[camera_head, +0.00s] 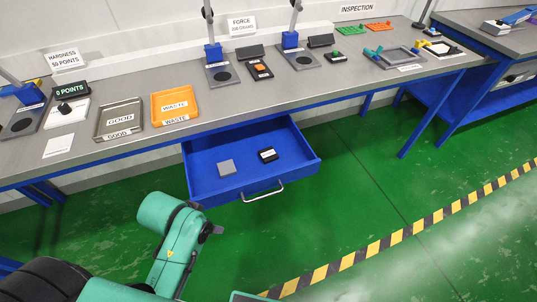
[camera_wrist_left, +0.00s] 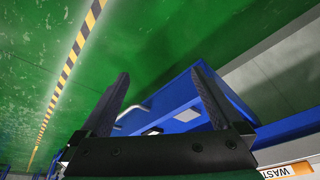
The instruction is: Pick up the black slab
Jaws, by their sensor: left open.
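The black slab (camera_head: 267,154) lies in the right part of an open blue drawer (camera_head: 309,164) and has a white label on top. A grey slab (camera_head: 227,168) lies to its left in the same drawer. My left gripper (camera_head: 212,231) is in front of and below the drawer in the head view, apart from both slabs. In the left wrist view its two dark fingers (camera_wrist_left: 160,100) stand wide apart with nothing held, and the blue drawer (camera_wrist_left: 240,106) shows behind them. My right gripper is not in view.
The grey workbench (camera_head: 228,106) runs above the drawer, with a metal GOOD tray (camera_head: 119,118) and an orange WASTE tray (camera_head: 174,104). The drawer's metal handle (camera_head: 263,192) sticks out in front. The green floor before the drawer is clear.

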